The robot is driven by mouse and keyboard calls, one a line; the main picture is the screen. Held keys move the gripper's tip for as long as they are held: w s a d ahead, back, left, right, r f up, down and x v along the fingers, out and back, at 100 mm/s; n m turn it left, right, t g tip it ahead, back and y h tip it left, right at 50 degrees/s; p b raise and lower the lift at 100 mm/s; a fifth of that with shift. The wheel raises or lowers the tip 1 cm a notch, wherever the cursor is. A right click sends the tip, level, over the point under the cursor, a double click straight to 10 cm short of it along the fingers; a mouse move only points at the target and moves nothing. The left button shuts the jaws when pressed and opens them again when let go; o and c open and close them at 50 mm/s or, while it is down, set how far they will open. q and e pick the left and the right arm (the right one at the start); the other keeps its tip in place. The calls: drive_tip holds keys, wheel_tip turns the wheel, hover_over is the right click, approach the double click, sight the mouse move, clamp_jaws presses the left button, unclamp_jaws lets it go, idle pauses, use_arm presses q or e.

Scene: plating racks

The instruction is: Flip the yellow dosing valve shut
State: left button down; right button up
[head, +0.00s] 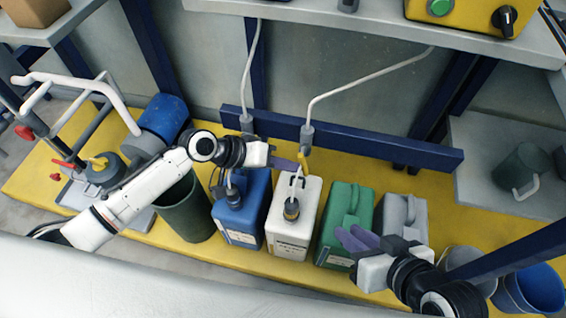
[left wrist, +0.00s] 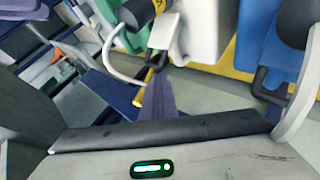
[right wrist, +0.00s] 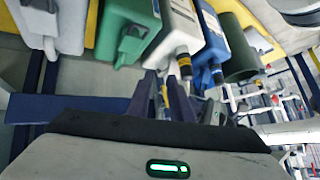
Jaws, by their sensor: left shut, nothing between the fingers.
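The yellow dosing valve lever (head: 304,165) hangs at the lower end of a grey hose fitting, above the white canister (head: 293,228). It also shows in the left wrist view (left wrist: 150,75), just beyond my fingertips. My left gripper (head: 290,164) is shut and empty, with its purple fingers just left of the lever. I cannot tell whether they touch it. The left wrist view shows the closed fingers (left wrist: 157,97) pointing toward the valve. My right gripper (head: 352,237) is open and empty in front of the green canister (head: 343,212); its fingers stand apart in the right wrist view (right wrist: 163,82).
A blue canister (head: 243,215) stands left of the white one, and a grey canister (head: 402,214) stands right of the green one. A dark blue rail (head: 390,148) runs behind them. A green bin (head: 187,212) stands below my left arm. A white hose (head: 365,82) rises to the shelf.

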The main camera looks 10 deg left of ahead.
use_arm(q)
drive_tip(key=shift+d+f+p, duration=0.25)
drive_tip(key=shift+d+p, duration=0.05)
drive_tip(key=shift+p, duration=0.1)
use_arm(e)
drive_tip(key=shift+s+d+f+g, duration=0.2)
drive_tip(key=shift+s+f, duration=0.1)
drive_tip(key=shift+f, duration=0.15)
drive_tip(key=shift+s+d+f+g, duration=0.1)
drive_tip(key=shift+s+d+f, duration=0.05)
drive_tip(key=shift+s+f, duration=0.2)
use_arm(q)
drive_tip(key=shift+a+f, duration=0.1)
drive_tip(key=shift+a, duration=0.05)
use_arm(e)
drive_tip(key=shift+w+h, duration=0.3)
